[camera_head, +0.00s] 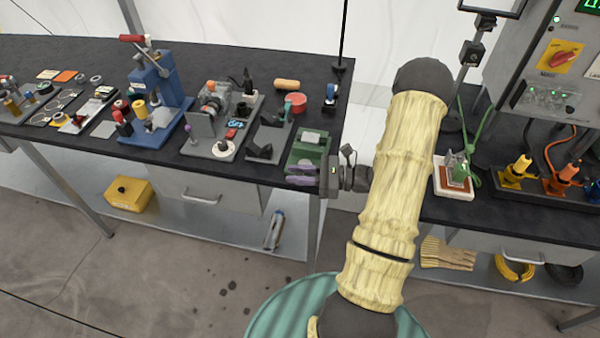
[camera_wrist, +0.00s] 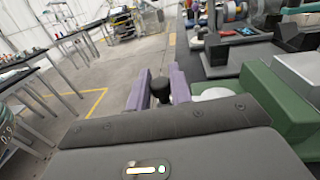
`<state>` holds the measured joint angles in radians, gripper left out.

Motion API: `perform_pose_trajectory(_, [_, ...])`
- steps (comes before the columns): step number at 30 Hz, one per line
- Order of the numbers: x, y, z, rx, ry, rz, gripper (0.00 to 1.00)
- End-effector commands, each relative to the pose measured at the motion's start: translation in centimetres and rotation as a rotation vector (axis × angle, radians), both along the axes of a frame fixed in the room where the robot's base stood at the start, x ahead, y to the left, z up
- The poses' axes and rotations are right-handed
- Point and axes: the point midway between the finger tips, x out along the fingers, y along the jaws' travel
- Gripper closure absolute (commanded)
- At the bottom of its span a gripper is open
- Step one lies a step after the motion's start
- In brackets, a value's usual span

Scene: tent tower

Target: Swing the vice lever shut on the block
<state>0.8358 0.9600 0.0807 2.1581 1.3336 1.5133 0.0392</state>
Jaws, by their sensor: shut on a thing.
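The green vice (camera_head: 303,152) stands at the right front corner of the left dark bench. A pale grey block (camera_head: 312,137) sits in the top of it. In the wrist view the green vice body (camera_wrist: 272,100) and grey block (camera_wrist: 300,68) are at the right. My gripper (camera_head: 301,174) is at the front edge of the vice, and its purple fingers (camera_wrist: 161,88) are closed around a dark round knob (camera_wrist: 160,91), which appears to be the lever's end. The rest of the lever is hidden. I cannot tell how tightly the vice jaws meet the block.
A dark stand (camera_head: 264,146) is close left of the vice, with a red cup-like part (camera_head: 296,102) behind. A blue press (camera_head: 157,98) and other fixtures fill the bench further left. A gap separates this bench from the right bench (camera_head: 480,205). Open floor lies in front.

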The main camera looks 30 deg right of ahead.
Motion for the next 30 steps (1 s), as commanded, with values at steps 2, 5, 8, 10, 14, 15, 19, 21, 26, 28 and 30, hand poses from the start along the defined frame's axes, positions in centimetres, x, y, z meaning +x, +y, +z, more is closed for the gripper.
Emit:
perform_pose_trajectory(2, [0.0,0.1,0.0,0.001,0.002,-0.006,1.00])
perform_pose_trajectory(5, [0.0,0.1,0.0,0.000,0.002,-0.004,1.00])
perform_pose_trajectory(8, [0.0,0.1,0.0,0.000,0.002,-0.004,0.75])
perform_pose_trajectory(10, [0.0,0.1,0.0,0.000,0.001,-0.004,0.61])
perform_pose_trajectory(14, [0.0,0.0,0.0,0.000,0.001,-0.004,0.60])
perform_pose_trajectory(15, [0.0,0.0,0.0,0.000,0.001,-0.004,0.60])
perform_pose_trajectory(19, [0.0,0.0,0.0,0.000,0.001,-0.004,0.60])
perform_pose_trajectory(21, [-0.1,-0.2,-0.1,-0.001,0.001,-0.005,0.60])
perform_pose_trajectory(26, [-0.9,-1.6,-0.1,-0.002,-0.001,-0.008,0.60])
perform_pose_trajectory(28, [-1.5,-2.6,-0.2,-0.004,0.000,-0.009,0.60])
perform_pose_trajectory(30, [-2.2,-3.7,-0.2,-0.001,0.000,-0.009,0.60])
